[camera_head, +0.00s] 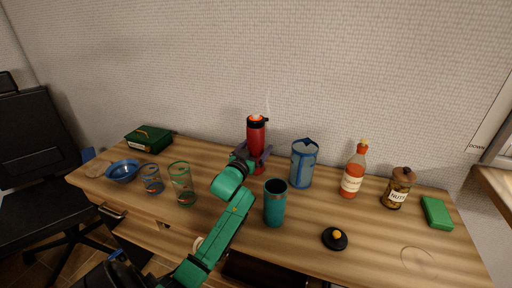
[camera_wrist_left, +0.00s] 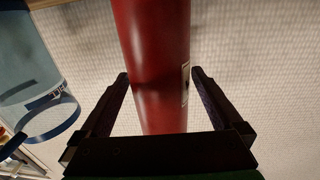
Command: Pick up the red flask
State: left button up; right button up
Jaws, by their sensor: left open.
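The red flask (camera_head: 256,134) stands upright near the back of the wooden table in the head view, with a black top. In the left wrist view the red flask (camera_wrist_left: 158,65) fills the middle of the picture. My left gripper (camera_head: 259,154) is at the flask's lower body, its fingers on either side of it. In the left wrist view my left gripper (camera_wrist_left: 160,82) is open, with a gap between each finger and the flask. The flask's lower part is partly hidden by my gripper in the head view. My right gripper is not in view.
A blue container (camera_head: 303,165) stands close right of the flask. A teal tumbler (camera_head: 275,204) is in front. Glasses (camera_head: 182,186) and a blue bowl (camera_head: 123,172) are left; a sauce bottle (camera_head: 354,172), nuts jar (camera_head: 397,188) and green box (camera_head: 436,213) are right. The wall is behind.

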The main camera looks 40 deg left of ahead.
pick_arm(q)
jog(key=shift+s, duration=0.1)
jog(key=shift+c, duration=0.9)
grip_shut()
jog(key=shift+r, duration=0.15)
